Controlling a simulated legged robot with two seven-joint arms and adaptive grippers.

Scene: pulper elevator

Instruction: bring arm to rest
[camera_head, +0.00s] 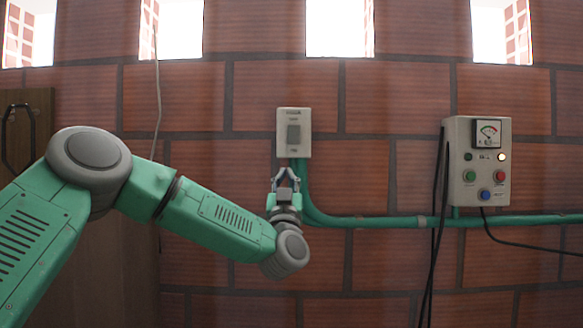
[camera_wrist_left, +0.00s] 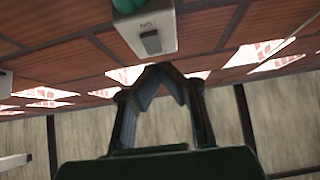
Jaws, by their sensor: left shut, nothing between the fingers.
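My left arm (camera_head: 220,221) comes in from the left and is stretched out in front of the brick wall. My left gripper (camera_head: 285,174) points up, just below the light switch box (camera_head: 293,133). Its fingers meet at the tips with nothing between them, as the left wrist view (camera_wrist_left: 158,68) also shows. In that view the switch box (camera_wrist_left: 149,41) is beyond the fingertips, and they look apart from it. My right gripper is in neither view.
A control box (camera_head: 478,163) with a gauge, buttons and a lit lamp hangs on the wall at the right. A green conduit (camera_head: 393,221) runs along the wall, with black cables (camera_head: 436,240) hanging near it. A brown door (camera_head: 104,262) stands behind my arm at the left.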

